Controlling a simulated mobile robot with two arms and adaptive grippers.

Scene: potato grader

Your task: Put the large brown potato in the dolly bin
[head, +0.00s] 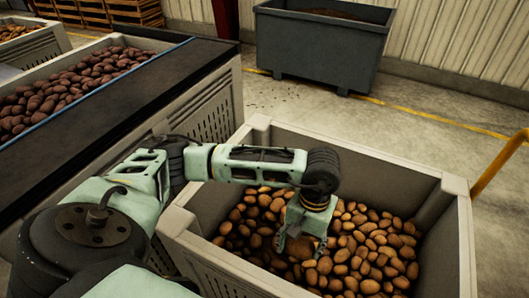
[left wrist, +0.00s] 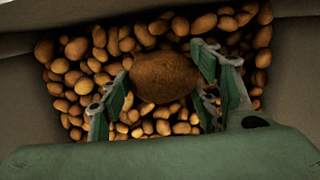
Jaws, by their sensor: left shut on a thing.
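My left gripper (head: 303,238) is low inside the light grey bin (head: 450,190), above the potatoes heaped there. An orange handle stands at this bin's right side, which fits the dolly bin. In the left wrist view the gripper is shut on a large brown potato (left wrist: 163,77), with the green fingers on either side of it. The potato is darker and much bigger than the potatoes behind it. In the head view the gripper mostly hides it. I cannot tell whether it touches the heap. My right gripper is not in view.
The orange handle (head: 502,160) rises at the right. A crate of reddish potatoes (head: 70,90) stands at the left beside a dark belt (head: 120,105). A dark grey tub (head: 320,45) stands at the back.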

